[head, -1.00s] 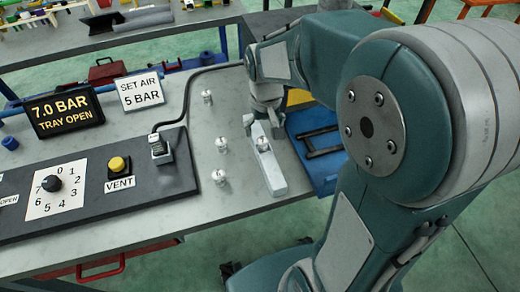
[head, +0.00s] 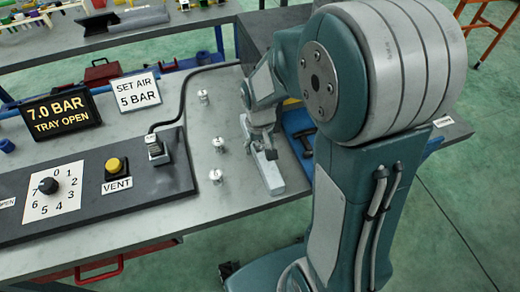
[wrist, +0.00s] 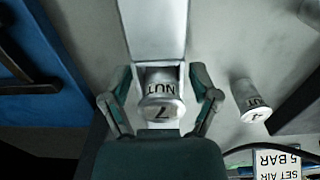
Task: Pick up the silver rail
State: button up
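The silver rail (head: 271,178) is a long pale-grey bar lying on the grey bench top near its right edge. In the wrist view the rail (wrist: 153,28) runs from the top edge down towards my gripper. A silver cylinder marked NUT 7 (wrist: 160,88) is at the rail's near end in that view and hides part of it. My gripper (wrist: 161,82) is open, with one finger on each side of this nut and visible gaps. In the head view my gripper (head: 264,144) is over the rail; finger contact with the rail cannot be told.
Several silver nuts (head: 216,176) stand left of the rail; one nut (wrist: 251,101) also shows in the wrist view. A blue tray (head: 298,122) with dark bars lies to the right. A dark control panel (head: 100,185) and signs (head: 62,113) fill the left.

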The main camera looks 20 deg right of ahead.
grip_shut()
